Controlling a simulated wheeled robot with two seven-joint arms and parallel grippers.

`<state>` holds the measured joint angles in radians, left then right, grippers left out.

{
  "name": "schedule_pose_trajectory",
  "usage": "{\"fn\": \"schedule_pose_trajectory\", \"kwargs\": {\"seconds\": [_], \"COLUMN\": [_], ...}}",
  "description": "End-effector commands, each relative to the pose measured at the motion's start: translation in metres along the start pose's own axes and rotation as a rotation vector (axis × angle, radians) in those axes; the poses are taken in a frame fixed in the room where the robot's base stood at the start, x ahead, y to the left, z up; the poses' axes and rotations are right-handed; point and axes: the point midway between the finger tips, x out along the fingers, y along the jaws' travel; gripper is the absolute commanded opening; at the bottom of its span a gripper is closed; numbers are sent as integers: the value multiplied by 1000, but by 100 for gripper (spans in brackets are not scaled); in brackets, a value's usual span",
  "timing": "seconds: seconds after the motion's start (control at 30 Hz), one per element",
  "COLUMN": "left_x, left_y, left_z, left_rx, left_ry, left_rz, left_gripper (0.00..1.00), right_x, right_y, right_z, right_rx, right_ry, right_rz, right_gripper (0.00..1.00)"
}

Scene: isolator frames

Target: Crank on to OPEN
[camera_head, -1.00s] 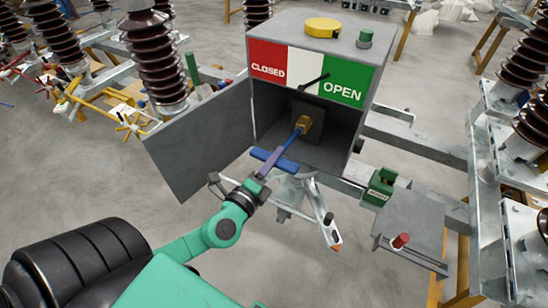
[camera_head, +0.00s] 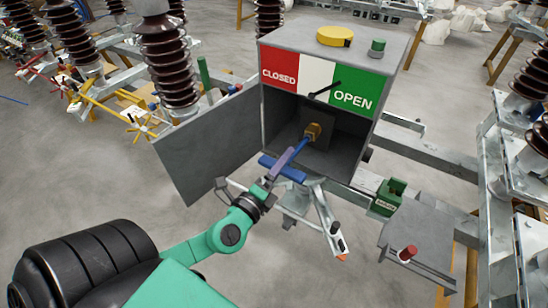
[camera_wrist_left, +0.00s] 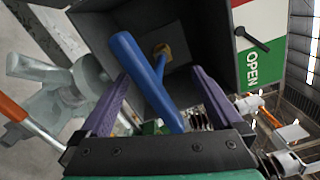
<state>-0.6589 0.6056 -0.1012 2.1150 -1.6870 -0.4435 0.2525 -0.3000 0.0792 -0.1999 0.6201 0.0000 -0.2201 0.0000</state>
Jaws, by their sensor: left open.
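The grey drive box (camera_head: 385,55) stands with its door (camera_head: 205,145) swung open to the left. Its front has a red CLOSED, a white and a green OPEN panel (camera_head: 352,95). A black pointer (camera_head: 325,89) lies across the white and green border. A blue crank (camera_head: 302,146) sits in a brass socket (camera_head: 313,131) inside the box. My left gripper (camera_head: 282,160) is at the crank's blue cross bar. In the left wrist view its purple fingers are apart, with the blue bar (camera_wrist_left: 146,78) between them. Contact cannot be told. My right gripper is not seen.
A yellow disc (camera_head: 335,37) and a green knob (camera_head: 377,47) are on the box top. A green block (camera_head: 388,197) and a grey plate with a red knob (camera_head: 407,252) are at lower right. Brown insulators (camera_head: 168,60) and metal rails flank the box.

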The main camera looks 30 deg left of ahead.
Motion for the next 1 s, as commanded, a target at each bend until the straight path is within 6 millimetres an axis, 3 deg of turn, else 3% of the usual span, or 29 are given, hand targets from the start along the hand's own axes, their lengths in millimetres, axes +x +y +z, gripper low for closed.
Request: {"fn": "schedule_pose_trajectory", "kwargs": {"seconds": [0.4, 0.53, 0.6, 0.77, 0.9, 1.0], "left_x": [-60, -87, -93, -113, -137, -144], "left_y": [6, -1, -13, -12, -4, -2], "left_z": [-3, -1, 6, 4, 1, 0], "left_rx": [1, 3, 2, 0, 0, 0], "left_ry": [5, 6, -4, 2, 5, 2], "left_rz": [3, 6, 5, 1, -1, -3], "left_gripper": [100, 100, 100, 100, 100, 100], "right_x": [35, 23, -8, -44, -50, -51], "right_y": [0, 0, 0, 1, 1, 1], "right_z": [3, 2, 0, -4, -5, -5], "right_rx": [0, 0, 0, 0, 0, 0], "right_ry": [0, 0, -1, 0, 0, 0], "right_rz": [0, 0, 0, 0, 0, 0], "right_gripper": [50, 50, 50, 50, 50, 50]}}
